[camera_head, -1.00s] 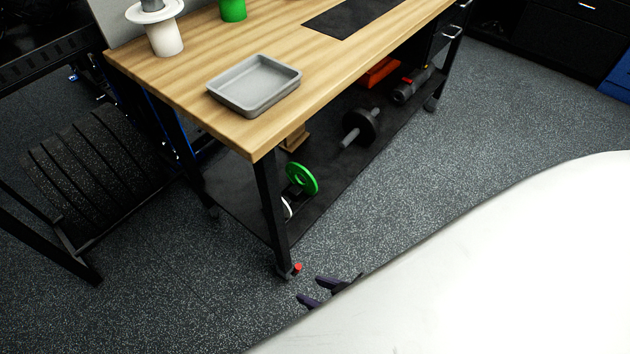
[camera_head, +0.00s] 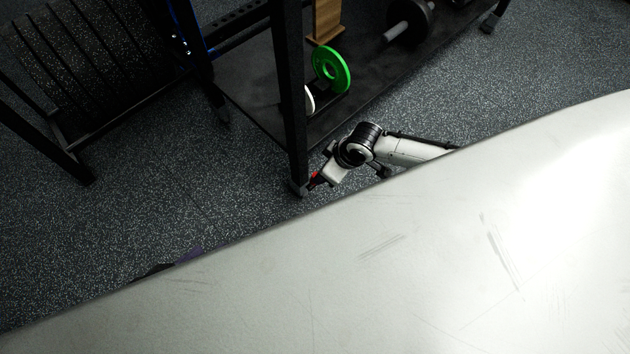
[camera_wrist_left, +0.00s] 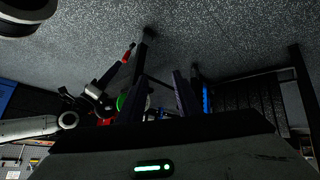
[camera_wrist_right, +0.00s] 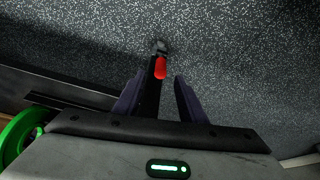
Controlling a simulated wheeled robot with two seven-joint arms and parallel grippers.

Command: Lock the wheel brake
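The wheel brake is a red lever (camera_head: 314,180) on the caster (camera_head: 299,188) under the near leg of the workbench. My right gripper (camera_head: 318,178) is at this caster; its fingers hardly show in the head view. In the right wrist view my right gripper (camera_wrist_right: 159,76) is open, and the red lever (camera_wrist_right: 160,67) lies just at the fingertips, between their lines; contact cannot be told. My left gripper (camera_head: 172,264) is mostly hidden behind my white body. In the left wrist view it (camera_wrist_left: 159,72) is open and empty, and the red lever (camera_wrist_left: 127,54) shows well beyond.
The bench's black leg (camera_head: 291,90) rises right beside my right gripper. The lower shelf (camera_head: 255,92) carries a green plate (camera_head: 331,69) and a dumbbell (camera_head: 408,22). A black rack (camera_head: 75,60) stands at left. The speckled floor (camera_head: 190,215) left of the caster is clear.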

